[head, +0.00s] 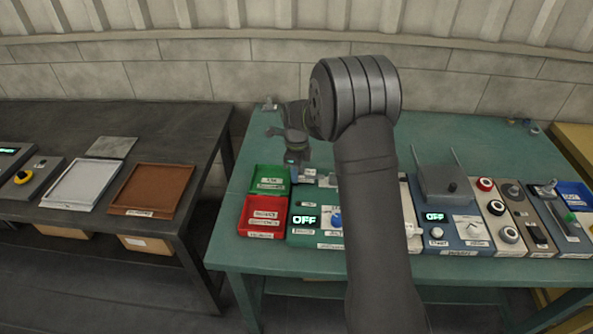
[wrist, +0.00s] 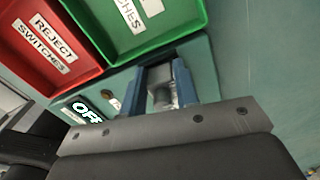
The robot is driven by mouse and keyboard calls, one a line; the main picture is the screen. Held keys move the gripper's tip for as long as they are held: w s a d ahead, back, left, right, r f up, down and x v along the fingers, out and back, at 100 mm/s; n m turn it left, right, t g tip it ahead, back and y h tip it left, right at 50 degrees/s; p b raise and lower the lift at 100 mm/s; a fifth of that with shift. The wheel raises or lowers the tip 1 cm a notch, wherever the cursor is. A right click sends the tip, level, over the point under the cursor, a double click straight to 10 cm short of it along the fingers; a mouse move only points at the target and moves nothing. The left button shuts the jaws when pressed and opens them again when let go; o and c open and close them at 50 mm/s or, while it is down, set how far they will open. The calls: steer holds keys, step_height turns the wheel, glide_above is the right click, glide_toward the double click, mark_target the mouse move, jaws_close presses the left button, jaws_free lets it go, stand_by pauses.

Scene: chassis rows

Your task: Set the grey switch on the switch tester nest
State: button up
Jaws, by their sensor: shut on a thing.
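My gripper (head: 299,176) points down at the back part of the green switch tester (head: 303,241), just right of the bins; its blue fingers also show in the wrist view (wrist: 163,78). The fingers are shut on a small grey part, the grey switch (wrist: 162,98), over the tester's top (wrist: 118,82). The tester's display reads OFF, and a blue knob (head: 336,219) sits right of it. The nest is hidden behind the fingers and switch. I cannot tell whether the switch touches it.
A red bin (head: 243,221) labelled reject switches and a green bin (head: 254,172) stand left of the tester. A second device (head: 457,245) reading OFF and more panels stand to the right. The back of the green table (head: 430,135) is mostly clear.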

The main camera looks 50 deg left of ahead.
steer(key=shift+s+d+f, duration=0.1)
steer(key=shift+f, duration=0.25)
steer(key=o, duration=1.1)
steer(key=shift+f, duration=0.1)
steer(key=shift+c, duration=0.2)
steer(key=shift+s, duration=0.1)
step_height(320, 180, up, 18)
steer(key=shift+w+r, duration=0.2)
steer(key=shift+w, duration=0.1)
steer(key=shift+r, duration=0.1)
